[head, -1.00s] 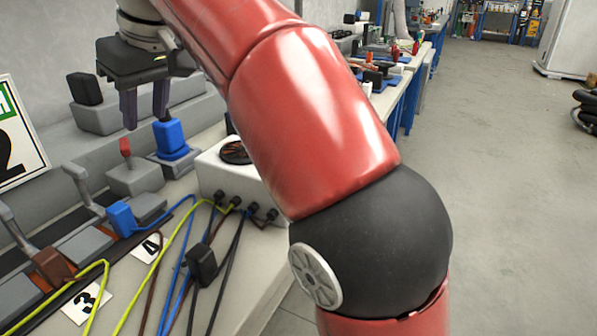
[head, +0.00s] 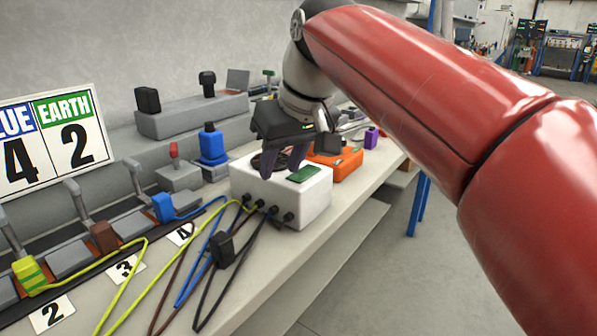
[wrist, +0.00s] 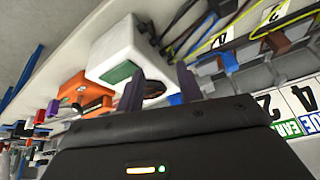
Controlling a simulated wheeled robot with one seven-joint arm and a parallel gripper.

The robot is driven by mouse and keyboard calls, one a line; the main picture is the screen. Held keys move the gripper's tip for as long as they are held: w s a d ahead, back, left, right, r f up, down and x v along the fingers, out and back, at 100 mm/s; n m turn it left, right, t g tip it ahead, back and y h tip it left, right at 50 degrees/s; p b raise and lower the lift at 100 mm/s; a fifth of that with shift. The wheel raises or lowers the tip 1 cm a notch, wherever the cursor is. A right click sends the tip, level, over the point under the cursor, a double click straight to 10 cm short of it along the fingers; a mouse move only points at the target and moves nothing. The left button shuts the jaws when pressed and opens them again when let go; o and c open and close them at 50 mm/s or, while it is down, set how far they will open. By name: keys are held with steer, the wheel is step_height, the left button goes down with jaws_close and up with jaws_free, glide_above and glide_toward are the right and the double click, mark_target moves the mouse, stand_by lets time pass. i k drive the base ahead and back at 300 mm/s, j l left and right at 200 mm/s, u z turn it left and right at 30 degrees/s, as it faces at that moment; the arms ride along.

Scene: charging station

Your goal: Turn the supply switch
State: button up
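No label picks out the supply switch. A red-topped lever (head: 173,150) stands upright on a small grey box (head: 180,178), to the left of my gripper. My gripper (head: 282,168) points down over the white box (head: 310,205); in the wrist view the gripper (wrist: 159,88) has its two dark fingers apart with nothing held between them. A round black grille on the white box top shows between the fingers in the wrist view (wrist: 153,90). In the head view the fingers and hand partly hide it. I cannot tell whether the fingertips touch the box.
A blue plug (head: 211,144) stands between the red lever and the white box. An orange box (head: 345,164) is to the right. Sockets with yellow-green, brown and blue plugs line the left, by a sign (head: 55,140). Cables cross the bench front.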

mark_target(174, 147)
steer(key=i+j+u, duration=0.1)
steer(key=u, duration=0.25)
steer(key=i+j+u, duration=0.1)
steer(key=u, duration=0.25)
steer(key=i+u, duration=0.35)
steer(key=k, duration=0.1)
